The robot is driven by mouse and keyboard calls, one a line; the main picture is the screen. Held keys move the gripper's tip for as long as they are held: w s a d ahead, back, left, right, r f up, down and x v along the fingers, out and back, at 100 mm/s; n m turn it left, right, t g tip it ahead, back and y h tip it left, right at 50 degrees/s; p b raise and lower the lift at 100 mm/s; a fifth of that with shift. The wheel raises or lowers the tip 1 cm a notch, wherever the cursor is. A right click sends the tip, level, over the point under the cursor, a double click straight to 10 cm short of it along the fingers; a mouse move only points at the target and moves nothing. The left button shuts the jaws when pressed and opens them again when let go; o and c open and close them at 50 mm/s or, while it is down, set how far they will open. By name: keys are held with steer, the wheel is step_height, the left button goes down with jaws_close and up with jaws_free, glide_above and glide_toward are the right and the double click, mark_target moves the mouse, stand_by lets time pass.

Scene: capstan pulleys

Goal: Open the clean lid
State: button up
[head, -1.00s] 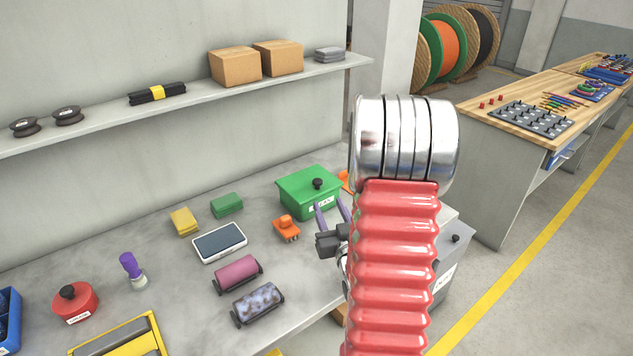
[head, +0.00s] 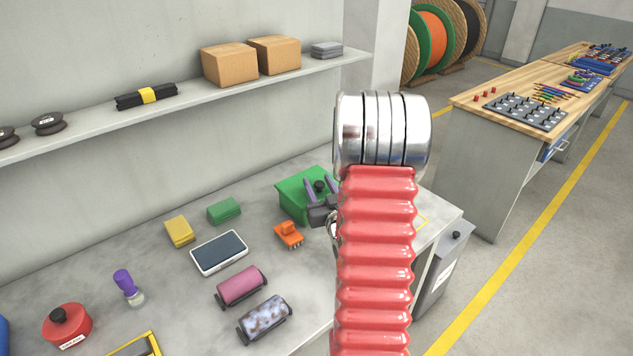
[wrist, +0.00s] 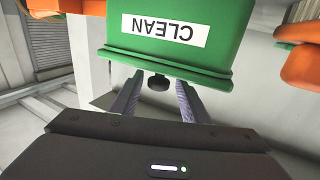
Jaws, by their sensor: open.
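The green clean box (head: 293,208) stands near the back right of the grey bench, with its lid on. Its black lid knob (head: 320,186) shows between the two fingers of my gripper (head: 321,180), which is open. In the wrist view the box (wrist: 222,30) appears upside down, with its white CLEAN label (wrist: 163,27) towards me. The green lid (wrist: 190,75) lies across its end. The black knob (wrist: 158,83) sits between the open fingers (wrist: 159,78), apart from both. My arm hides part of the box's right side in the head view.
An orange connector (head: 289,234) lies in front of the box. A green block (head: 224,210), a yellow block (head: 179,231), a tablet (head: 219,253) and two rollers lie to the left. A red lidded pot (head: 67,325) stands at far left. A grey bin (head: 441,270) stands right of the bench.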

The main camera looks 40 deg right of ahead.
steer(key=shift+w+d, duration=0.1)
steer(key=shift+w, duration=0.15)
steer(key=shift+s, duration=0.1)
steer(key=shift+c, duration=0.7)
jaws_close()
